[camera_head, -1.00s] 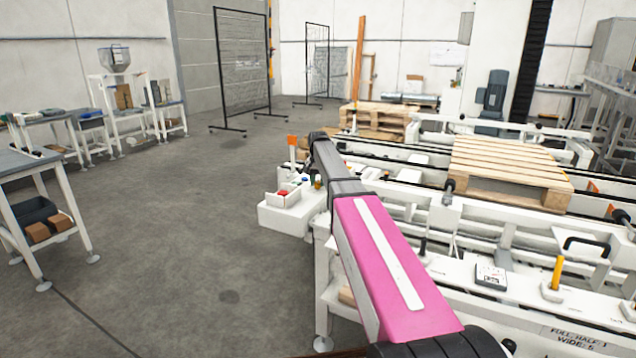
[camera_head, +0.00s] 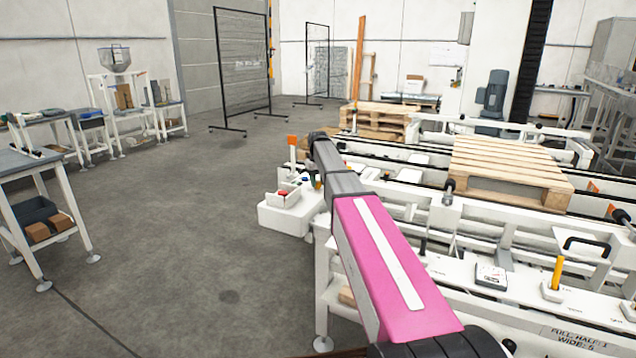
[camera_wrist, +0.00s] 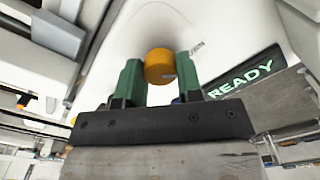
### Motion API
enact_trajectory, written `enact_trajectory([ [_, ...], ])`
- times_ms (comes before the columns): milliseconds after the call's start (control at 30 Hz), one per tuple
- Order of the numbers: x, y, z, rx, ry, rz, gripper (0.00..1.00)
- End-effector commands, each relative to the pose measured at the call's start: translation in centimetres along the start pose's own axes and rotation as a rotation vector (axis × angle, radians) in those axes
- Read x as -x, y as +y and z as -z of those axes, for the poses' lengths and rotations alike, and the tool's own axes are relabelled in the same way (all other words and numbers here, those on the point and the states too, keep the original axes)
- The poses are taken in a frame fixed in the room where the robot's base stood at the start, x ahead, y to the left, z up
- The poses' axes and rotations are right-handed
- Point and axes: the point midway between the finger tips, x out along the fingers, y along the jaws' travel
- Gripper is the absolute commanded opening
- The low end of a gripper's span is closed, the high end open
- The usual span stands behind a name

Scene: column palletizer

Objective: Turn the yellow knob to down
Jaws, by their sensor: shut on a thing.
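The yellow knob (camera_wrist: 158,66) shows as an orange-yellow round end on a white panel in the wrist view. My gripper (camera_wrist: 160,75) has its two green fingers on either side of the knob, shut on it. Which way the knob points cannot be told. In the head view my arm reaches toward the white control box (camera_head: 285,218) and hides most of what is at its end. The knob and my fingertips are not clearly visible there.
A green READY display (camera_wrist: 240,76) sits to the right of the knob. A red button (camera_head: 283,194) is on the control box. The white conveyor frame with a wooden pallet (camera_head: 510,165) fills the right side. Open floor (camera_head: 170,240) lies to the left.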

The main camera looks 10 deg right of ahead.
Motion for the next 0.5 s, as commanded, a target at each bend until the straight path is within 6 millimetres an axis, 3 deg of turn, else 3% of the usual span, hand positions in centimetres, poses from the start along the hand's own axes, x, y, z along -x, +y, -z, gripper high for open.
enact_trajectory([
  [500, 0.05, 0.00, 0.00, 0.044, 0.000, 0.000, 0.10],
])
